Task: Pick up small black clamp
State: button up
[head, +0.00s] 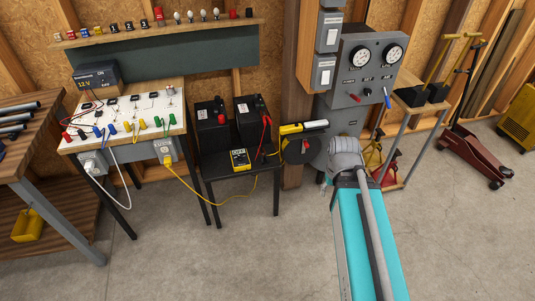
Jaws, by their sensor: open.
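The small black clamp cannot be told for sure at this size. Dark clip-like pieces show among red, blue, green and yellow clips on the white board (125,122). Another small dark piece sits on top of the right black battery (249,120), near a red clamp (267,120) with a red cable.
A black table (215,166) carries the batteries and a yellow multimeter (240,159). A yellow cable (190,185) and a white cable (119,204) hang below the board. A grey gauge panel (360,75) stands behind my arm. The concrete floor in front is clear.

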aim_at(262, 155)
jog(key=i, duration=0.85)
jog(key=u, duration=0.05)
